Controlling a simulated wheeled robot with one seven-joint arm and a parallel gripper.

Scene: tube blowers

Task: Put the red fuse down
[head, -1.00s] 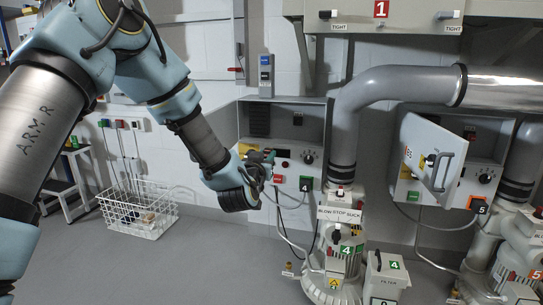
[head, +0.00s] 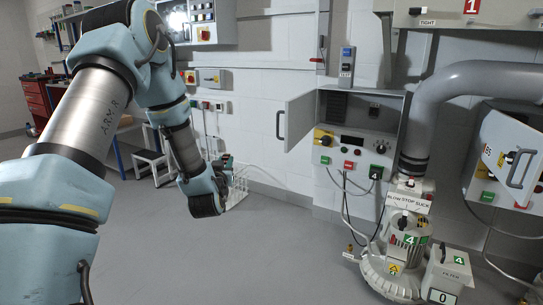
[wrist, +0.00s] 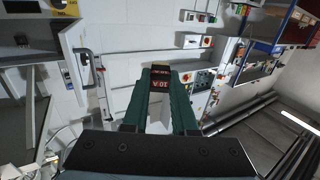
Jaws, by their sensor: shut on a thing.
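The red fuse (wrist: 160,84) shows in the wrist view as a small block with a dark top and a red face marked 10 A. It sits between the two green fingertips of my gripper (wrist: 160,92), which is shut on it. In the head view my gripper (head: 224,166) is at the end of the arm, near the middle left, well to the left of the open control box. It is partly hidden behind the wrist, and the fuse cannot be made out there.
An open control box (head: 354,165) with its door (head: 299,121) swung left stands above blower 4 (head: 398,245). A white wire basket (head: 238,190) is behind my gripper. A white step stool (head: 150,160) and red drawers (head: 38,100) are at left. The grey floor (head: 240,260) in front is clear.

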